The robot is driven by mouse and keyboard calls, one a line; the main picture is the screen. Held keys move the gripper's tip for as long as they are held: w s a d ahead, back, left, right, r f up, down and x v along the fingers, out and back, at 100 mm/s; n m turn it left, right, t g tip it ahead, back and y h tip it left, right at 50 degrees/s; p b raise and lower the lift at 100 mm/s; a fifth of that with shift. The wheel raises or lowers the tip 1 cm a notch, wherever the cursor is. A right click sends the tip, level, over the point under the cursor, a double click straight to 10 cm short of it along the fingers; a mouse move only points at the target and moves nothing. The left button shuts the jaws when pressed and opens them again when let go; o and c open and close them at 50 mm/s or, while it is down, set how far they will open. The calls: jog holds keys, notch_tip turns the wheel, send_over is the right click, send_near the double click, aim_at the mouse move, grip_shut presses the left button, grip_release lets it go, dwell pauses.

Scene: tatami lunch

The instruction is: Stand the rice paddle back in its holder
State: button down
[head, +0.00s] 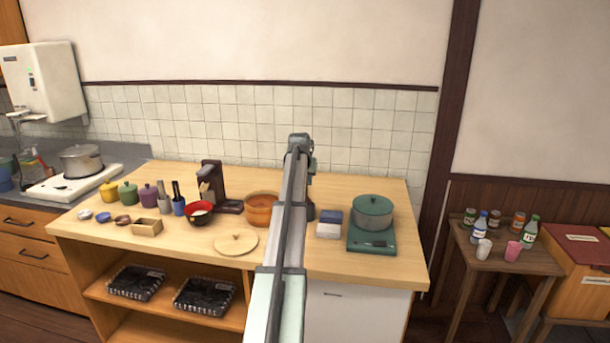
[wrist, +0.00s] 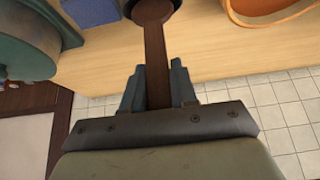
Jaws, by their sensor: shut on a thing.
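The rice paddle (wrist: 156,52) is a long dark brown piece in the wrist view. My gripper (wrist: 157,88) is shut on it, one grey-blue finger on each side. The paddle's far end meets a dark round-rimmed thing at the top edge of the wrist view, which looks like the holder. I cannot tell whether that end is inside it or only above it. In the head view a dark upright holder (head: 310,211) shows partly beside my arm on the counter. My arm hides the paddle and fingers there.
An orange pot (head: 259,209) stands just left of the holder. A blue and white box (head: 329,226) and a teal pot (head: 372,212) on a green scale stand to the right. A wooden lid (head: 236,243) lies in front. The tiled wall (head: 370,130) is close behind.

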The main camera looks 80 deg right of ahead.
jog(key=shift+f, duration=2.1)
jog(key=c, duration=0.8)
grip_release()
jog(key=shift+o, duration=0.2)
jog(key=o, duration=0.5)
jog(key=shift+r, duration=0.2)
jog(key=shift+r, duration=3.3)
